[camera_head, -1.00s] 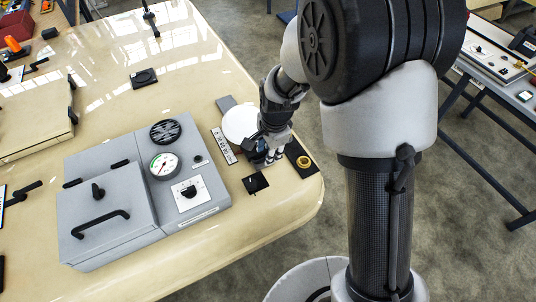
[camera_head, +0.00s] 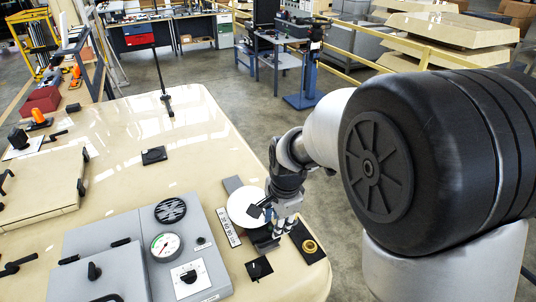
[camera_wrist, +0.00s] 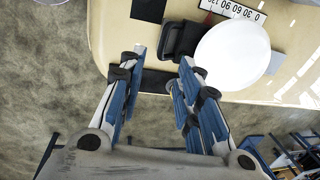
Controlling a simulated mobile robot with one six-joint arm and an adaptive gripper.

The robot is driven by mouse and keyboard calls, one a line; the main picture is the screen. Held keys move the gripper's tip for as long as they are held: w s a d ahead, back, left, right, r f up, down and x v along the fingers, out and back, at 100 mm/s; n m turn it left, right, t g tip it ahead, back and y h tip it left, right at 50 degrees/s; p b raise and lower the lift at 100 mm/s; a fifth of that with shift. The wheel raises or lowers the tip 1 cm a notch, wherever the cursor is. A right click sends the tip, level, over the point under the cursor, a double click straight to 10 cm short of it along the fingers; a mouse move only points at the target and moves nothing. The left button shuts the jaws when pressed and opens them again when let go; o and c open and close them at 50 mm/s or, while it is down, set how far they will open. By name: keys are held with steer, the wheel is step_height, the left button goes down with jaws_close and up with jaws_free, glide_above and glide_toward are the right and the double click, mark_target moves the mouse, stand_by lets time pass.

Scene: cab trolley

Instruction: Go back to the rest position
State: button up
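My gripper (camera_head: 284,230) hangs low over the right end of the cream table (camera_head: 205,140), beside a white round disc (camera_head: 240,212). In the wrist view my gripper (camera_wrist: 162,60) has its two blue-padded fingers apart. I see nothing held between them. The white disc (camera_wrist: 232,55) lies right of the fingers, with a black block (camera_wrist: 183,38) just beyond the fingertips. Whether the fingers touch the block cannot be told.
A numbered scale strip (camera_head: 228,228), a black plate with a brass ring (camera_head: 310,246) and a black square (camera_head: 259,268) surround my gripper. A grey panel with a gauge (camera_head: 166,246) stands left. A thin black stand (camera_head: 166,95) rises at the back. Floor is free beyond the table's right edge.

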steer(key=shift+r, duration=0.1)
steer(key=s+d+r+n+t+b, duration=0.1)
steer(key=s+d+r+n, duration=0.1)
steer(key=s, duration=0.5)
steer(key=s+d+r+n+t+b, duration=0.1)
steer(key=s+d+r+n+b, duration=0.1)
steer(key=s+n, duration=0.4)
steer(key=s+d+r+n+b, duration=0.2)
steer(key=s+d+r+n, duration=0.2)
steer(key=s, duration=0.6)
steer(key=shift+d+r+n+t+h, duration=0.3)
steer(key=shift+n+t+h, duration=0.1)
steer(key=shift+n, duration=0.2)
steer(key=shift+o, duration=0.4)
steer(key=shift+w, duration=0.1)
